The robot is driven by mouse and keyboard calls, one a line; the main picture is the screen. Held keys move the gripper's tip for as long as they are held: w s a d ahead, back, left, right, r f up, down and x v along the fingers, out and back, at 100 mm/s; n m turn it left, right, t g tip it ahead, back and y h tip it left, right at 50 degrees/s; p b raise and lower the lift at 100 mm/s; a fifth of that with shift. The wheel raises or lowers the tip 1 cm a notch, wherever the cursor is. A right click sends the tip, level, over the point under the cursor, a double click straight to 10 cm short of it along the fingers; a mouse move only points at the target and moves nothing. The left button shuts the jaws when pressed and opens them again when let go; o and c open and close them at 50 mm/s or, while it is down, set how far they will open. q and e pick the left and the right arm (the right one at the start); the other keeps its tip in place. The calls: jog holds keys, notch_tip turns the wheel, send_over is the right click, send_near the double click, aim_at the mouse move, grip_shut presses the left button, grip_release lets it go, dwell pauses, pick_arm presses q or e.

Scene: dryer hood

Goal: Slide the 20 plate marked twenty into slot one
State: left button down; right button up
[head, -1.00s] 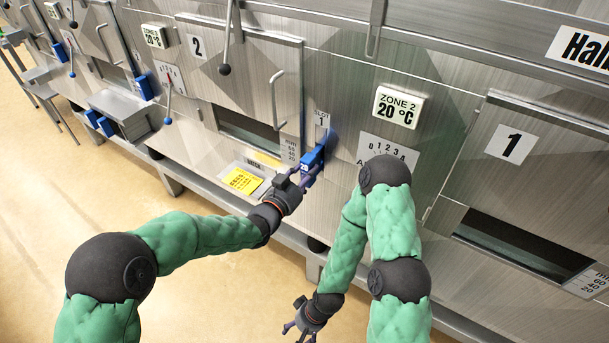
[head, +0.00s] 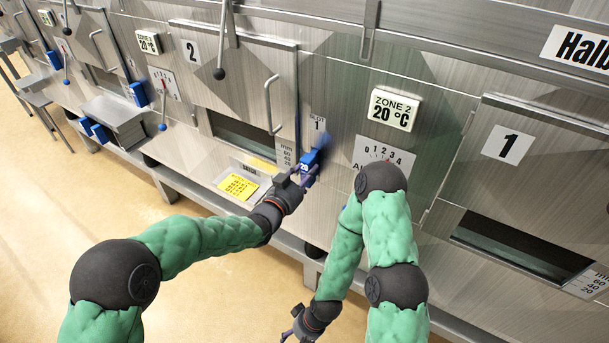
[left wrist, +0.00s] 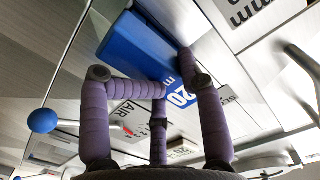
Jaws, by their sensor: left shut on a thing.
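The blue plate marked 20 (head: 309,161) is in my left gripper (head: 302,174), in front of the machine just below the slot 1 label (head: 317,124). In the left wrist view the blue plate (left wrist: 150,55) shows its white 20, and the purple fingers (left wrist: 160,95) are shut on it. I cannot tell how deep the plate sits in the slot. My right gripper (head: 302,325) hangs low at the bottom of the head view, away from the machine; its fingers are too small to read.
A curved door handle (head: 271,105) and a lever with a dark knob (head: 219,73) are near the slot. The floor in front is clear.

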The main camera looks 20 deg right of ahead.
pick_arm(q)
jog(key=shift+b+x, duration=0.5)
jog(key=shift+x, duration=0.55)
jog(key=shift+c, duration=2.2)
grip_release()
jog(key=v, duration=1.2)
